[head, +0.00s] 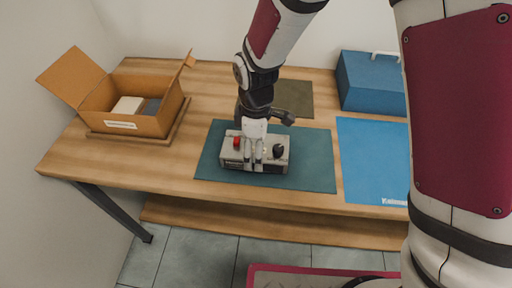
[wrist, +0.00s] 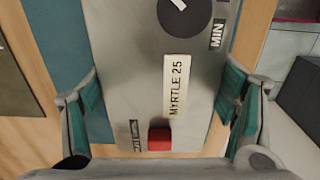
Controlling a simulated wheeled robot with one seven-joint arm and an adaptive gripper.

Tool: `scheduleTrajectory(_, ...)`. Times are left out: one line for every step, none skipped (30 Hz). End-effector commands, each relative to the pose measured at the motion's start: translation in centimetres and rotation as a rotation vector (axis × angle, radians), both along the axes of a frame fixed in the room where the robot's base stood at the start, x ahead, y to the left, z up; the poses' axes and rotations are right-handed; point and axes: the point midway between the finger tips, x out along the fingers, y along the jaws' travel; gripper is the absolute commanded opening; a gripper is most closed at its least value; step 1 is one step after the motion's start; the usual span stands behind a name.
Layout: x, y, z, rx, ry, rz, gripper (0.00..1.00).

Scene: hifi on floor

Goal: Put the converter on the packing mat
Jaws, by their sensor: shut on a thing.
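The converter appears to be a grey box (head: 240,157) with a red button and a black knob, over the dark teal mat (head: 315,165) in the head view. In the wrist view the grey box (wrist: 140,90) bears a "MYRTLE 25" label. My gripper (head: 254,166) is shut on the box, with one finger on each side of it in the wrist view (wrist: 165,105). I cannot tell whether the box touches the mat. A bright blue mat (head: 372,160) with white lettering lies to the right, and a small olive mat (head: 293,98) lies behind. No mat is readably marked as the packing mat.
An open cardboard box (head: 140,122) with items inside stands on a wooden tray (head: 180,125) at the left. A blue case (head: 370,84) with a pale handle stands at the back right. The wooden table (head: 105,148) has bare room between the tray and the teal mat.

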Motion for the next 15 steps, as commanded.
scheduleTrajectory(0.03,0.05,-0.47,0.000,-0.001,0.000,0.18)
scheduleTrajectory(0.03,0.05,-0.65,0.000,-0.001,0.000,0.18)
scheduleTrajectory(0.04,0.05,-0.75,0.001,-0.002,0.000,0.18)
scheduleTrajectory(0.06,0.05,-0.76,0.001,-0.002,0.000,0.18)
scheduleTrajectory(0.07,0.06,-0.74,0.001,-0.003,0.000,0.18)
scheduleTrajectory(0.07,0.06,-0.71,0.002,-0.003,0.000,0.18)
scheduleTrajectory(0.07,0.06,-0.71,0.002,-0.003,0.000,0.18)
scheduleTrajectory(0.07,0.07,-0.70,0.002,-0.003,0.000,0.18)
scheduleTrajectory(0.07,0.07,-0.71,0.002,-0.003,0.000,0.18)
scheduleTrajectory(0.08,0.07,-0.73,0.002,-0.003,0.000,0.18)
scheduleTrajectory(0.08,0.06,-0.78,0.002,-0.003,0.000,0.18)
scheduleTrajectory(0.09,0.06,-0.88,0.002,-0.003,0.000,0.18)
scheduleTrajectory(0.09,0.07,-0.97,0.002,-0.003,0.000,0.18)
scheduleTrajectory(0.09,0.06,-1.05,0.002,-0.003,0.000,0.18)
scheduleTrajectory(0.02,0.02,-1.09,0.000,-0.001,0.000,0.86)
